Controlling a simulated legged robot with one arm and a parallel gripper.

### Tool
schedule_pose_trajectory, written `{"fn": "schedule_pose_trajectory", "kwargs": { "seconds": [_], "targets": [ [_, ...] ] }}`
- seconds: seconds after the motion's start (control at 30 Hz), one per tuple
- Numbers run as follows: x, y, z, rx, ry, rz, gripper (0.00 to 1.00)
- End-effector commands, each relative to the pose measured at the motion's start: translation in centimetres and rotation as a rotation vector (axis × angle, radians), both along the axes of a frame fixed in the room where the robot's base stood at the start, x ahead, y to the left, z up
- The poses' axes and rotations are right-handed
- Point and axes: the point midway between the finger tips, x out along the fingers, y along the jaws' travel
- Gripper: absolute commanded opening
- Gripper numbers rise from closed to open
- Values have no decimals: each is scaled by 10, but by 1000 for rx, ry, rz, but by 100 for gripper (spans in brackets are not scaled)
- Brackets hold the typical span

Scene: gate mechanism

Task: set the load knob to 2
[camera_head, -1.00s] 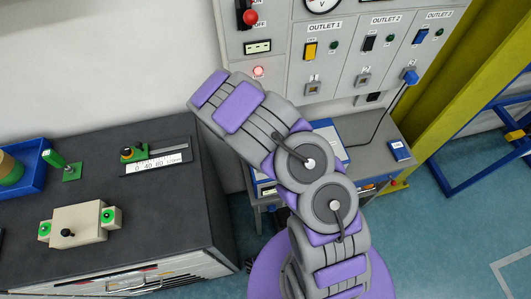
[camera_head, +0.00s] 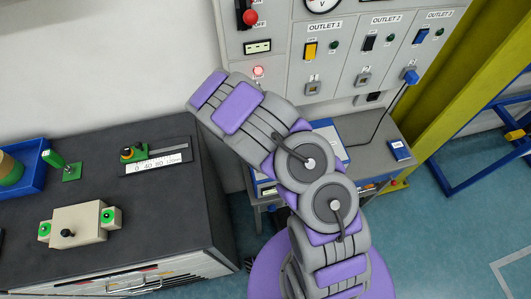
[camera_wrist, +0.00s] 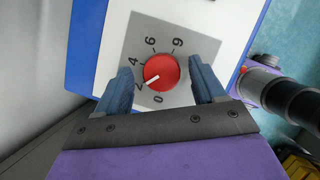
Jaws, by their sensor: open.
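The load knob (camera_wrist: 161,71) is a round red dial on a grey scale plate (camera_wrist: 132,45) in the wrist view. Its white pointer line aims down-left at the 2 mark. The digits 0, 2, 4 and 6 and one more mark run around it. My gripper (camera_wrist: 160,66) is open, with one blue-grey finger on each side of the knob. Gaps show between the fingers and the knob. In the head view my own arm hides the gripper and the knob.
The knob sits on a white panel with blue edges (camera_wrist: 84,45). A dark cylindrical part (camera_wrist: 285,95) stands to its right. In the head view, a grey outlet cabinet (camera_head: 345,75) stands behind my arm and a dark workbench (camera_head: 150,210) stands left.

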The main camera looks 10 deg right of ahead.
Motion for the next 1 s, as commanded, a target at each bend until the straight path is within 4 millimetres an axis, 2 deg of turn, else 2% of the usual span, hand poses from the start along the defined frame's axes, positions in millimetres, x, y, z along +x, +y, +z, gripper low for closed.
{"fn": "schedule_pose_trajectory", "kwargs": {
  "seconds": [0.13,0.27,0.8,1.0],
  "targets": [
    [0,3,7,0,-2,1,69],
    [-3,10,23,2,-3,2,69],
    [-20,43,112,3,-4,1,69],
    [-25,53,140,2,-2,1,69]
  ]
}}
